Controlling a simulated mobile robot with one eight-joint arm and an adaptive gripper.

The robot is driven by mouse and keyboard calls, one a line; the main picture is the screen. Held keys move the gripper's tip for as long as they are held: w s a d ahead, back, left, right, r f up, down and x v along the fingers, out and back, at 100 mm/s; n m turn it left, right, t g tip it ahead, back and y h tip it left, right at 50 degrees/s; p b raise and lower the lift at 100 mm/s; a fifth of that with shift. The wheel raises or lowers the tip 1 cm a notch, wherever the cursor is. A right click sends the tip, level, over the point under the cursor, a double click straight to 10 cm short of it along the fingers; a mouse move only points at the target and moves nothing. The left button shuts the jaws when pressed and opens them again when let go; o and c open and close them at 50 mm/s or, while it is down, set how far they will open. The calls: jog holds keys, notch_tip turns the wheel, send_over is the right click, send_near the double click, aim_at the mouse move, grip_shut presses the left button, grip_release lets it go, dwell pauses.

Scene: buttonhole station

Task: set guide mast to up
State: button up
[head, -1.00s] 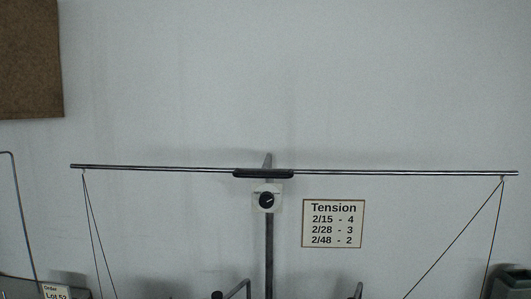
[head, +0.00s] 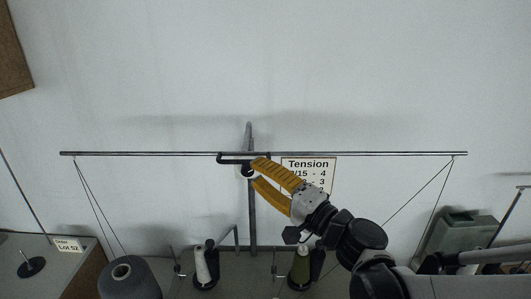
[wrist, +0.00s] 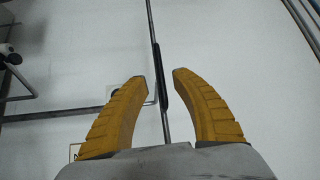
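The guide mast (head: 252,215) is a grey upright pole with a long thin crossbar (head: 380,154) near its top. My gripper (head: 254,172) has two yellow fingers, spread apart, with tips at the grip's right end in the head view. In the wrist view the fingers of my gripper (wrist: 158,76) are apart. The black grip (wrist: 159,75) and crossbar (wrist: 151,22) run between them, with a gap on each side. The white dial on the mast is mostly hidden behind the fingers.
Threads (head: 97,208) hang from both crossbar ends. The tension sign (head: 308,164) is partly hidden by my gripper. A grey-green machine (head: 455,240) stands at the right.

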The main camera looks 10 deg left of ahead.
aim_at(245, 163)
jog(key=x, duration=0.5)
jog(key=shift+w+a+p, duration=0.25)
jog(key=shift+a+p, duration=0.05)
grip_shut()
